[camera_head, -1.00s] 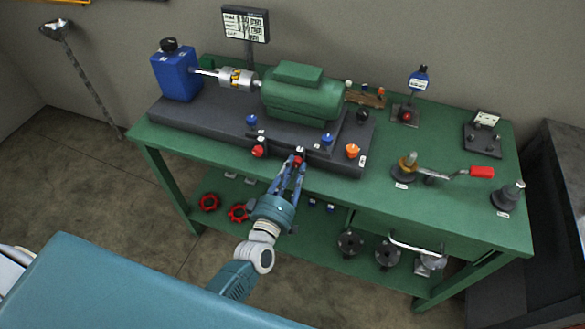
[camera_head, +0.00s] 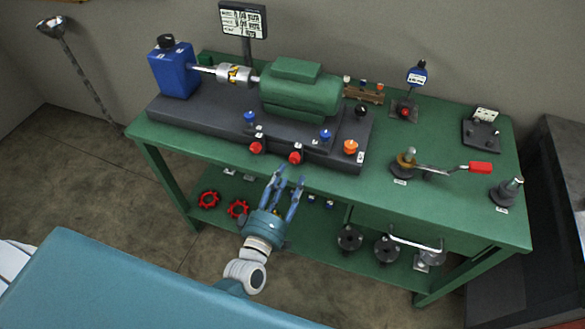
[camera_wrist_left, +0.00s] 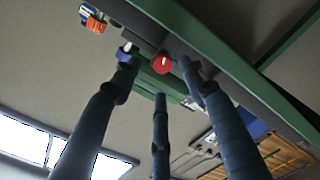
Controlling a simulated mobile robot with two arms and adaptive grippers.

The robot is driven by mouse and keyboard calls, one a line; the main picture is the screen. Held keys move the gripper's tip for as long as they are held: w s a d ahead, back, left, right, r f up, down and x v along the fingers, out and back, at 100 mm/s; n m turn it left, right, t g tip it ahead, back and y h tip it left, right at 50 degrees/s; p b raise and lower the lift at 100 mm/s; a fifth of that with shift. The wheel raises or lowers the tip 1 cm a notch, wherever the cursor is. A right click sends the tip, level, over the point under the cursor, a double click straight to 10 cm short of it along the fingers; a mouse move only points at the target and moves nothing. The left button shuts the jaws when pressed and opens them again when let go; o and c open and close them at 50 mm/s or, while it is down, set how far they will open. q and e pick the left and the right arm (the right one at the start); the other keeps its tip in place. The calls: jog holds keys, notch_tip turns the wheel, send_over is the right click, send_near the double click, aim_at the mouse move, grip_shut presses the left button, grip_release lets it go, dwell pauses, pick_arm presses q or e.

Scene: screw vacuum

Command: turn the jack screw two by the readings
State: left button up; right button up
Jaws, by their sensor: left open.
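Two red jack screw knobs sit on the front edge of the dark base: the left red knob (camera_head: 256,147) and the right red knob (camera_head: 295,157). My left gripper (camera_head: 284,175) is open and empty, just below and in front of the right red knob, apart from it. In the left wrist view a red knob (camera_wrist_left: 162,65) shows beyond the spread fingers. The readings display (camera_head: 243,20) stands at the back; its figures are too small to read surely. The green motor (camera_head: 300,90) is coupled to the blue pump (camera_head: 175,70). My right gripper is not in view.
Blue knobs (camera_head: 250,117) and an orange knob (camera_head: 350,147) stand on the base (camera_head: 190,110). A red-handled crank (camera_head: 480,167) and a grey post (camera_head: 508,190) are on the right of the green bench (camera_head: 440,215). Red handwheels (camera_head: 208,199) lie on the lower shelf.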

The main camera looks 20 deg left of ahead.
pick_arm(q)
jog(key=s, duration=0.6)
jog(key=shift+s, duration=0.25)
jog(key=s+f+m+g, duration=0.3)
jog(key=s+f, duration=0.2)
jog(key=f, duration=0.5)
jog(key=s+f+m+g+h, duration=0.1)
jog(key=s+f+m+g, duration=0.25)
jog(key=f, duration=0.75)
jog(key=s+f+m+g, duration=0.3)
jog(key=s+f, duration=0.2)
jog(key=f, duration=0.5)
jog(key=s+a+f+m+g, duration=0.2)
jog(key=s+f, duration=0.2)
jog(key=s, duration=0.4)
jog(key=s+a+f+m+g+y, duration=0.1)
jog(key=s+a+f+g, duration=0.1)
jog(key=s+f, duration=0.3)
jog(key=s+a+f+m+g, duration=0.2)
jog(key=s+f, duration=0.3)
jog(key=s, duration=0.6)
jog(key=shift+a+m+g+y, duration=0.35)
jog(key=shift+a+g, duration=0.1)
jog(key=shift+g, duration=0.3)
jog(key=shift+f, duration=0.1)
